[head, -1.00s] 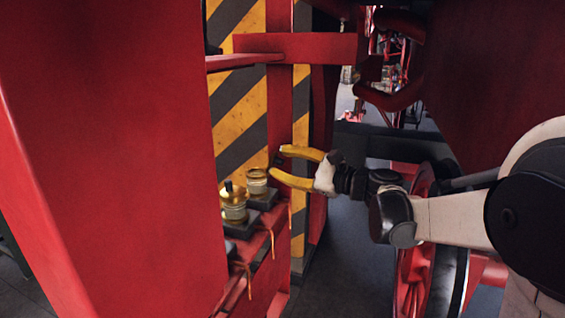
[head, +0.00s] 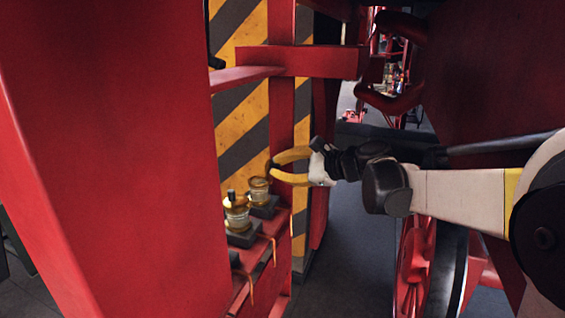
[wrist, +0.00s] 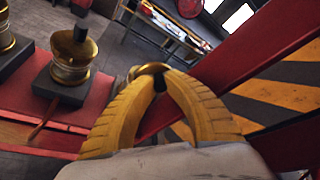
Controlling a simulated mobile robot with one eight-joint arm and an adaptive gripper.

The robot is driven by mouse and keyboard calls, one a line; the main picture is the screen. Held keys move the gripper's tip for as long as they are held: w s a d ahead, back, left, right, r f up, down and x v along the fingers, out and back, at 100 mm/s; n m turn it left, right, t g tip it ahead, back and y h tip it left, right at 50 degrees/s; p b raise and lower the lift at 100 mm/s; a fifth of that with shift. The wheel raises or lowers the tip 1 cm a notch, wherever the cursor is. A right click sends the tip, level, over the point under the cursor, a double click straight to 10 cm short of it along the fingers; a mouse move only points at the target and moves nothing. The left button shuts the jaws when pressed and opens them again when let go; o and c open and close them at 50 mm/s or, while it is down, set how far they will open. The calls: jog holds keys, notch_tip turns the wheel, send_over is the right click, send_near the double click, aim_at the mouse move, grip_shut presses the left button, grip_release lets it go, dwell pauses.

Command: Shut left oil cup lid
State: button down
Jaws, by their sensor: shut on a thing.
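My gripper (head: 271,167) has yellow fingers and is at the far oil cup (head: 259,190), a brass and glass cup on a dark block. In the wrist view the fingertips (wrist: 159,80) come together at a brass rim, which looks like this cup's lid (wrist: 150,68), and are shut on it. The fingers hide most of this cup there, so I cannot tell the lid's exact angle. A second oil cup (head: 237,214) with a black knob on top stands nearer; it also shows in the wrist view (wrist: 72,57).
The cups stand on a red ledge (head: 270,258) with orange cords hanging over it. Part of another cup (wrist: 5,38) shows at the wrist view's left edge. A red panel (head: 110,150) blocks the left, and a red bar (head: 300,62) crosses above. Open floor lies right of the ledge.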

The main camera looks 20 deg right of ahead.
jog(key=a+g+h+p, duration=0.1)
jog(key=w+a+r+g+h+p, duration=0.1)
jog(key=g+h+p, duration=0.1)
jog(key=shift+w+r+n, duration=0.1)
jog(key=shift+w+n, duration=0.1)
jog(key=shift+n, duration=0.2)
jog(key=shift+w+a+f+g+h+p, duration=0.15)
jog(key=shift+w+a+g+h+p, duration=0.15)
jog(key=shift+g+h, duration=0.4)
jog(key=shift+w+a+f+g+h+p, duration=0.1)
jog(key=shift+w+a+g+h+p, duration=0.25)
jog(key=shift+h, duration=0.55)
jog(key=shift+s+n, duration=0.15)
jog(key=shift+n, duration=0.15)
jog(key=c, duration=1.4)
grip_release()
